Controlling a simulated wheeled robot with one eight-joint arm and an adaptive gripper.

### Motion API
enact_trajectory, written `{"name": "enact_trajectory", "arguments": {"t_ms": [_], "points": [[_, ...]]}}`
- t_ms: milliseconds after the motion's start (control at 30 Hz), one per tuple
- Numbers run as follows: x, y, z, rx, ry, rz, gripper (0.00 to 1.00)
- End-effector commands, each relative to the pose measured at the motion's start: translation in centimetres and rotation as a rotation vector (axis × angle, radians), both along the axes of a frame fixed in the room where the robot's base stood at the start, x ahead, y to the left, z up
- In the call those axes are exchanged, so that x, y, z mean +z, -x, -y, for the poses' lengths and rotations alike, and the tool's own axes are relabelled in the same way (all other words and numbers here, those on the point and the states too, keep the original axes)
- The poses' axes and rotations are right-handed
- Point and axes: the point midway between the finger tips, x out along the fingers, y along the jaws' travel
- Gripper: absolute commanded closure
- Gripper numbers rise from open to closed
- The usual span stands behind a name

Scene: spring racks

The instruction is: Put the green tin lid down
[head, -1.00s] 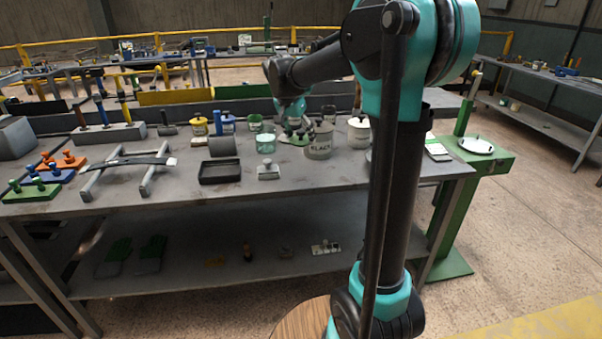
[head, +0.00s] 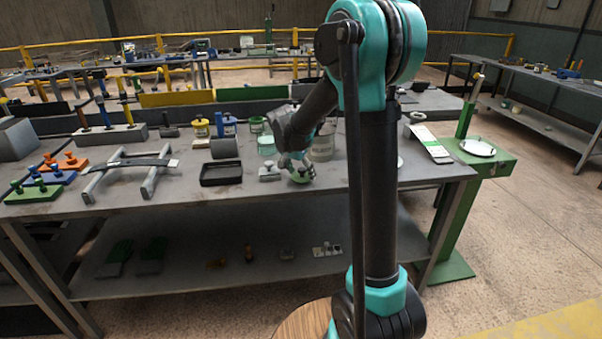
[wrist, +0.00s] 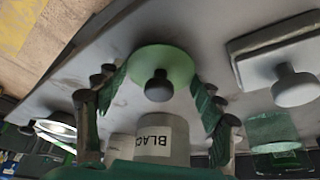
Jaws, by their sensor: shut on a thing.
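The green tin lid (wrist: 172,58) is a round pale green disc with a dark knob, seen in the wrist view between the two fingers of my gripper (wrist: 160,80). The fingers are shut on its rim from both sides. In the head view my gripper (head: 300,168) holds the lid (head: 302,179) low over the front part of the grey bench (head: 340,190). Whether the lid touches the bench top I cannot tell. The tin labelled BLACK (wrist: 172,125) stands behind it, and shows partly behind my arm in the head view (head: 323,148).
A grey block with a knob (head: 269,173) sits just left of the lid, also in the wrist view (wrist: 295,85). A black tray (head: 221,183) lies further left. A green glass-like jar (head: 266,146) stands behind. The bench's front edge is close.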

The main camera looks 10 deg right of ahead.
Motion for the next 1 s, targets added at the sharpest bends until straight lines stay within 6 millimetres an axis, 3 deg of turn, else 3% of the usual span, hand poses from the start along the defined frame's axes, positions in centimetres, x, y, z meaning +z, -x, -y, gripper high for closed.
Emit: {"name": "enact_trajectory", "arguments": {"t_ms": [267, 300, 433, 767, 1000], "points": [[-0.3, 0.0, 0.0, 0.000, 0.000, 0.000, 0.60], [-0.2, 0.0, 0.0, 0.000, 0.000, 0.000, 0.27], [-0.2, 0.0, 0.0, 0.000, 0.000, 0.000, 0.11], [-0.1, 0.0, 0.0, 0.000, 0.000, 0.000, 0.11], [2.4, 0.8, -0.7, 0.001, 0.000, 0.000, 0.11]]}}
